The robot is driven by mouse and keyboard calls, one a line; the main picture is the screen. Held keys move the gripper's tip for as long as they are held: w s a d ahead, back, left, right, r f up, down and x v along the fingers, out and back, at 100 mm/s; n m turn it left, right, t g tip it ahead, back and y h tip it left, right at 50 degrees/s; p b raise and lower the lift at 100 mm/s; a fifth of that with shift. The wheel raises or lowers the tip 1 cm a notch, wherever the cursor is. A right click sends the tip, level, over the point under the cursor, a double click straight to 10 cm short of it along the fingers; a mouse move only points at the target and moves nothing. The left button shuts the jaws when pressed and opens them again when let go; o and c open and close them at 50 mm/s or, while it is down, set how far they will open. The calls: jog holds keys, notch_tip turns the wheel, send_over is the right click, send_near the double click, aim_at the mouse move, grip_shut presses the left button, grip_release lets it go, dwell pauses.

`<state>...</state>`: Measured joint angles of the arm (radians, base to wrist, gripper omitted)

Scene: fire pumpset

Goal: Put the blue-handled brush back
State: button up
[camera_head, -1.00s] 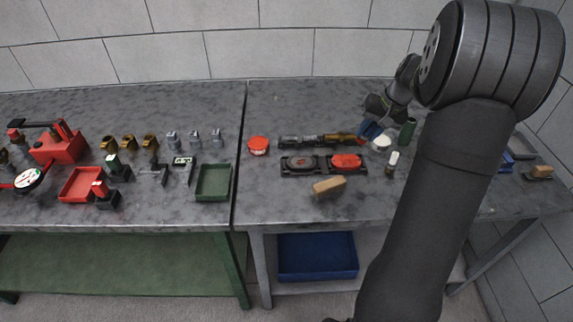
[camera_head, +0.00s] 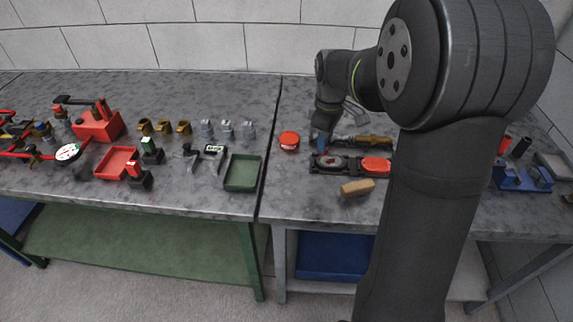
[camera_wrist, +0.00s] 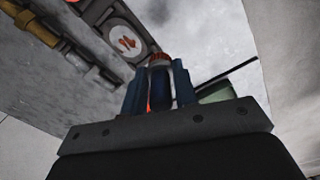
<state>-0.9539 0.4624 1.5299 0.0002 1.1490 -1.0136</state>
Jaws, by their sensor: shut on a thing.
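My gripper (camera_head: 321,134) is over the right-hand table, just above the left end of a black two-part holder (camera_head: 345,172). It is shut on the blue-handled brush (camera_head: 320,146), whose blue part shows below the fingers in the head view. In the wrist view the brush's dark blue handle (camera_wrist: 160,88) stands between the two blue-grey fingers, with an orange-red part at its far end. My gripper hides most of the brush in the head view. I cannot tell whether its lower end touches anything.
A red round tin (camera_head: 289,140) is left of my gripper. A dark rod with a brass end (camera_head: 372,141) lies behind the holder. A tan block (camera_head: 357,187) lies in front. A green tray (camera_head: 242,173) is across the table gap. My arm covers the table's right part.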

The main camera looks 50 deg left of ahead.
jog(key=s+a+f, duration=0.1)
jog(key=a+f, duration=0.1)
jog(key=a, duration=0.1)
jog(key=s+a+f, duration=0.2)
jog(key=a, duration=0.1)
jog(key=s+a+f, duration=0.2)
jog(key=shift+s+a+f, duration=0.15)
jog(key=shift+s+a, duration=0.05)
jog(key=shift+a, duration=0.2)
jog(key=shift+f, duration=1.95)
jog(key=shift+f, duration=0.1)
jog(key=o, duration=1)
notch_tip(320, 180, up, 12)
jog(key=shift+r, duration=0.1)
